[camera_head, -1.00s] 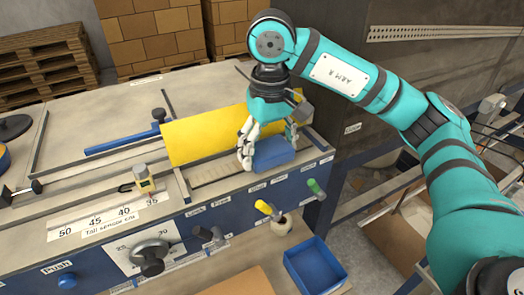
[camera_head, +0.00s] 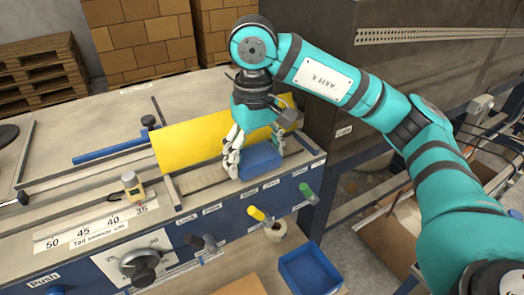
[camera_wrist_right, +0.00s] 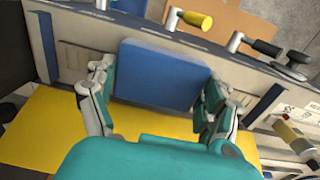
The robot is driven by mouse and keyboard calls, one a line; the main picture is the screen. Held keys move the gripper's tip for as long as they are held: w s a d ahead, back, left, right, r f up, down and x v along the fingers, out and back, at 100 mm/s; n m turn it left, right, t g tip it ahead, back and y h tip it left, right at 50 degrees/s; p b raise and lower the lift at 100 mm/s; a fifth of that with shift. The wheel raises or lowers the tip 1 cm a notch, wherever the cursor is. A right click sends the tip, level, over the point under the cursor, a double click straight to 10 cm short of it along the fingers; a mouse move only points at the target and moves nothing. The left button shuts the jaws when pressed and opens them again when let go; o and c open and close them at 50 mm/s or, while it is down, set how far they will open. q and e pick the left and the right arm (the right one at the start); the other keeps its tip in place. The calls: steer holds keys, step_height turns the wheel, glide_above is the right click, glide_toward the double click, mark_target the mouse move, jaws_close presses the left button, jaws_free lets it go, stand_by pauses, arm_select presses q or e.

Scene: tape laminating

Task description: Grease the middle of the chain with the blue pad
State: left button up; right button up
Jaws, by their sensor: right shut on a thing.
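The blue pad (camera_head: 261,160) is a block held between the fingers of my right gripper (camera_head: 255,152), low over the channel in the machine top, beside the yellow sheet. In the right wrist view the pad (camera_wrist_right: 160,75) fills the space between the two fingers of the right gripper (camera_wrist_right: 160,92), which are shut on its sides. The chain cannot be made out clearly; a pale strip (camera_head: 205,176) runs in the channel left of the pad. Whether the pad touches the channel floor, I cannot tell. My left gripper is not in view.
A yellow plate (camera_head: 195,143) stands behind the channel. A yellow-handled lever (camera_head: 257,213) and a green-handled lever (camera_head: 307,192) stick out in front. A blue bin (camera_head: 309,270) sits below the front.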

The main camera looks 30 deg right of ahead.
mark_target(271, 148)
steer(key=shift+s+a+r, duration=0.1)
steer(key=shift+a, duration=3.5)
steer(key=shift+d+b, duration=0.7)
steer(key=shift+d, duration=4.8)
steer(key=shift+a+f, duration=0.2)
steer(key=shift+a, duration=2.35)
steer(key=shift+a+r, duration=0.2)
steer(key=shift+a, duration=2.75)
steer(key=shift+d+f+b, duration=0.15)
steer(key=shift+d+b, duration=0.4)
steer(key=shift+d, duration=4.95)
steer(key=shift+w+a+r, duration=0.1)
steer(key=shift+w+r, duration=0.1)
